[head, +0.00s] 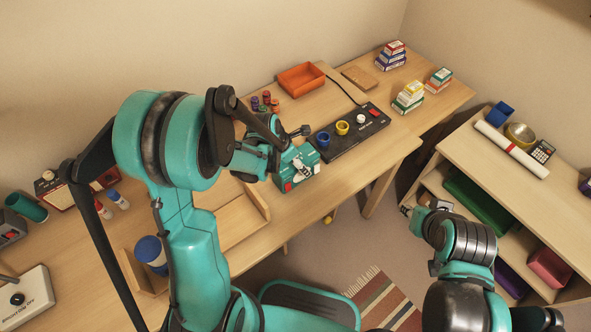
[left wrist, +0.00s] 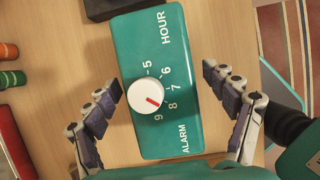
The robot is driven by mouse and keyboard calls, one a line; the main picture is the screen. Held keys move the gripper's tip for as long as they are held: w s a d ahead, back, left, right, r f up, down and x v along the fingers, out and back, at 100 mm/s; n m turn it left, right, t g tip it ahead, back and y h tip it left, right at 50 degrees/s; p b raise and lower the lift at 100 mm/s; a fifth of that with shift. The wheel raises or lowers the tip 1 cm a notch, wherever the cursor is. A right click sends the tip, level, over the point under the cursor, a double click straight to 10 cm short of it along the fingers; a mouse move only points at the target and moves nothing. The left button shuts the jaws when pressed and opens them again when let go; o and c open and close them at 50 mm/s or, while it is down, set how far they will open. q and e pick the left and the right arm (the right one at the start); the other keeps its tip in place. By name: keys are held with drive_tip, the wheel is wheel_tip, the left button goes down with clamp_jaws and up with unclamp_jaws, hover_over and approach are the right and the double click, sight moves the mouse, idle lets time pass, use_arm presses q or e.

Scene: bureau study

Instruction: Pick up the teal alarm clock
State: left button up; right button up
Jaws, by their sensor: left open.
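The teal alarm clock (head: 303,180) lies on the wooden desk near its front edge in the head view. In the left wrist view the alarm clock (left wrist: 185,120) shows a white dial with a red mark, printed numbers and the words HOUR and ALARM. My left gripper (head: 288,150) is over the clock and partly covers it. In the left wrist view my left gripper (left wrist: 163,82) is open, with one finger on each side of the clock and nothing held. My right gripper (head: 420,208) is low at the right, away from the desk; its fingers are too unclear to read.
A black panel (head: 345,147) with a blue cup (head: 323,139) and a yellow cup (head: 342,128) lies just right of the clock. Several small coloured cylinders (head: 265,103) and an orange tray (head: 300,79) are behind. A shelf unit (head: 460,150) stands at the right.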

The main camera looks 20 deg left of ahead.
use_arm(q)
drive_tip(key=b+x, duration=0.1)
drive_tip(key=x, duration=0.2)
drive_tip(key=shift+w+f, duration=0.1)
drive_tip(key=shift+f, duration=0.1)
drive_tip(key=shift+r, duration=0.15)
drive_tip(key=c, duration=1.6)
